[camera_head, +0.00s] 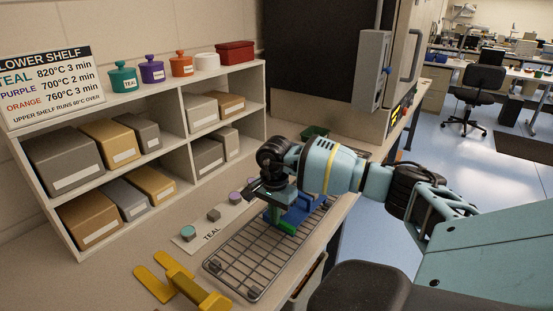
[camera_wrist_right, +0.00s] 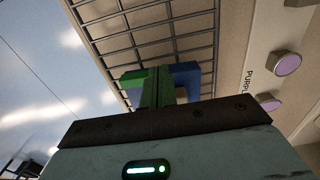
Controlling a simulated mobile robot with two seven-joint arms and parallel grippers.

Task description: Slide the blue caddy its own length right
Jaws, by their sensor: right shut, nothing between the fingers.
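The blue caddy (camera_head: 301,213) stands on the wire rack (camera_head: 228,268), toward its far end; part of it is hidden by my right arm and gripper. In the right wrist view the blue caddy (camera_wrist_right: 188,74) shows just beyond the fingertips, beside a bright green part (camera_wrist_right: 133,80). My right gripper (camera_head: 274,212) reaches down at the caddy's near left side, shut and empty. Its closed fingers (camera_wrist_right: 156,88) point at the caddy in the wrist view; I cannot tell whether they touch it. My left gripper is not in view.
A TEAL label strip (camera_head: 213,229) with small pieces lies left of the rack. Yellow tongs (camera_head: 180,284) lie in front. A shelf (camera_head: 186,120) with boxes and lidded jars stands behind left, and a furnace (camera_head: 315,75) behind. The near rack is bare.

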